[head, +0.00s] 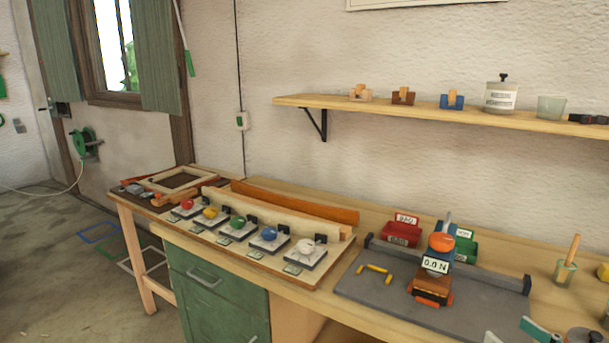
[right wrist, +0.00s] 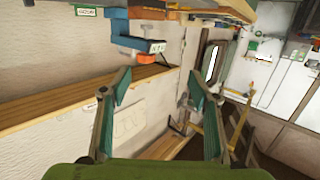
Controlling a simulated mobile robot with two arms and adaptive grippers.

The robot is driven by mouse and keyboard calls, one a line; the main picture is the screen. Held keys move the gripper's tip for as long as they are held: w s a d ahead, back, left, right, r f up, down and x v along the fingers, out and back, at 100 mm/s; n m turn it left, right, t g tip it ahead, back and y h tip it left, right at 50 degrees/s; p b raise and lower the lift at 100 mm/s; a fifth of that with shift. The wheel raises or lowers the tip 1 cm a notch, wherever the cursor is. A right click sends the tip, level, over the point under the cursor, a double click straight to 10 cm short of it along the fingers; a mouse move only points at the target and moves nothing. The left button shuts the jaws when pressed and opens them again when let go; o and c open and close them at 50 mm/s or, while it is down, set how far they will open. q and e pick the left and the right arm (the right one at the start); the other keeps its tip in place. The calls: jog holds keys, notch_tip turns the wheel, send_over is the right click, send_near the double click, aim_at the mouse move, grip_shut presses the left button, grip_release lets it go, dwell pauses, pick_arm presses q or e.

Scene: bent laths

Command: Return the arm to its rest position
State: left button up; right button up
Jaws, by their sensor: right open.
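My right gripper (head: 512,332) shows only in part at the bottom right edge of the head view, over the front of the bench. In the right wrist view my right gripper (right wrist: 159,90) is open, with two teal-padded fingers wide apart and nothing between them. My left arm and gripper are not in the head view. A long orange lath (head: 290,203) and a pale lath (head: 285,219) stand behind a row of small coloured-knob fixtures on the bench.
The wooden bench (head: 355,323) carries a grey plate (head: 360,292) with a force gauge (head: 435,265) reading 0.0 N. Red and green bins (head: 403,233) stand behind it. A cup with a wooden-handled tool (head: 565,273) stands at the right. A wall shelf (head: 420,110) runs above.

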jog(key=s+a+f+g, duration=0.4)
jog(key=a+f, duration=0.3)
jog(key=f, duration=0.3)
jog(key=s+a+f+g, duration=0.45)
jog(key=a+f, duration=0.25)
jog(key=f, duration=0.3)
jog(key=s+a+f+m+g+h, duration=0.1)
jog(key=s+a+f+g+h, duration=0.15)
jog(key=s, duration=0.35)
jog(key=s+a+f+g+h, duration=0.1)
jog(key=s+f+h, duration=0.15)
jog(key=s, duration=0.35)
notch_tip(320, 180, down, 27)
jog(key=s+g, duration=0.2)
jog(key=s, duration=0.1)
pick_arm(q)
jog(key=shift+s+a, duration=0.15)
pick_arm(e)
jog(key=s+d+f+g, duration=0.1)
jog(key=s+d+f, duration=0.2)
jog(key=s+f, duration=1.3)
jog(key=shift+s, duration=0.4)
